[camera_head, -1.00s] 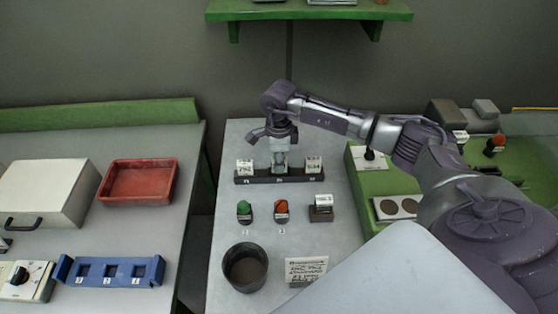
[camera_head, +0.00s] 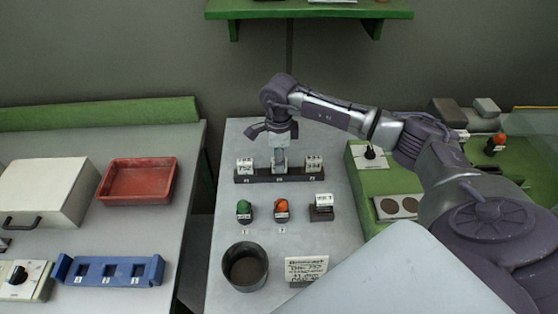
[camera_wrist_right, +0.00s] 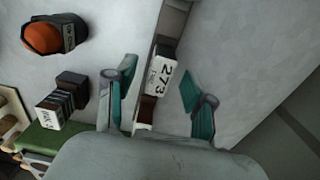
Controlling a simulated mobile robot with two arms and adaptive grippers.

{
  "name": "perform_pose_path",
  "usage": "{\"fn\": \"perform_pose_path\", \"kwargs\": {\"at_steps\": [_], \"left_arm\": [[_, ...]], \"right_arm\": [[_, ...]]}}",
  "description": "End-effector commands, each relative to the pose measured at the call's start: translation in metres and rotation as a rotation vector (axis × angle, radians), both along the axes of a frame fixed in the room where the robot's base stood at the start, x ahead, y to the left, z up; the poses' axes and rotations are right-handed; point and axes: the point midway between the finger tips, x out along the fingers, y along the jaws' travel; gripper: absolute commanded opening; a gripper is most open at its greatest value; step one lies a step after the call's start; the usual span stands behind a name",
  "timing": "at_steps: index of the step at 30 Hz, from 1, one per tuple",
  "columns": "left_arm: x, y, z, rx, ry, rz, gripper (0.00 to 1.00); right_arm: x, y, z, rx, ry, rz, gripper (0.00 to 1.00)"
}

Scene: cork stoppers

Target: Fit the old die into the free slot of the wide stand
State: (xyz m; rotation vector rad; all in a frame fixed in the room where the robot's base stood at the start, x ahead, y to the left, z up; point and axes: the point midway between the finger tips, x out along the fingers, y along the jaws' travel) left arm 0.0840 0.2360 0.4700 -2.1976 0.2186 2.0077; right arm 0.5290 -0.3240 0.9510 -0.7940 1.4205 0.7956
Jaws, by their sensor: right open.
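The wide dark stand (camera_head: 247,180) is at the back of the middle table, with white-labelled dies at its left (camera_head: 245,165) and right (camera_head: 314,164) ends. My right gripper (camera_head: 280,167) points down over its middle slot and covers most of it in the head view. In the right wrist view, a dark die with a white label reading 273 (camera_wrist_right: 161,75) stands in the row between the spread teal fingers of my right gripper (camera_wrist_right: 158,85). The fingers are open and apart from the die. My left gripper is out of view.
In front of the stand are a green stamp (camera_head: 244,208), an orange stamp (camera_head: 281,207) and a dark block with a white label (camera_head: 321,209). A dark cup (camera_head: 245,266) and a written card (camera_head: 306,269) stand nearer. A blue rack (camera_head: 150,272) lies on the left table.

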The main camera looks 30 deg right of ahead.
Motion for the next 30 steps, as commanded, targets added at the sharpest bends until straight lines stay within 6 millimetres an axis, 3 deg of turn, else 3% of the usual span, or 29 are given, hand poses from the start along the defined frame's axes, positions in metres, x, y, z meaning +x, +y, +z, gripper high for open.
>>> {"fn": "perform_pose_path", "kwargs": {"at_steps": [9,15,30], "left_arm": [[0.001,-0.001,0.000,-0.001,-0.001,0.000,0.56],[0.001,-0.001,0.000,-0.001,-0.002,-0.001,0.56],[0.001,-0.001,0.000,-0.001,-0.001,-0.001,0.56]], "right_arm": [[0.001,0.000,0.069,-0.001,-0.006,0.000,0.54],[0.001,0.000,0.096,0.000,-0.004,0.001,0.54],[0.000,0.000,0.103,-0.001,-0.001,0.001,0.54]]}}
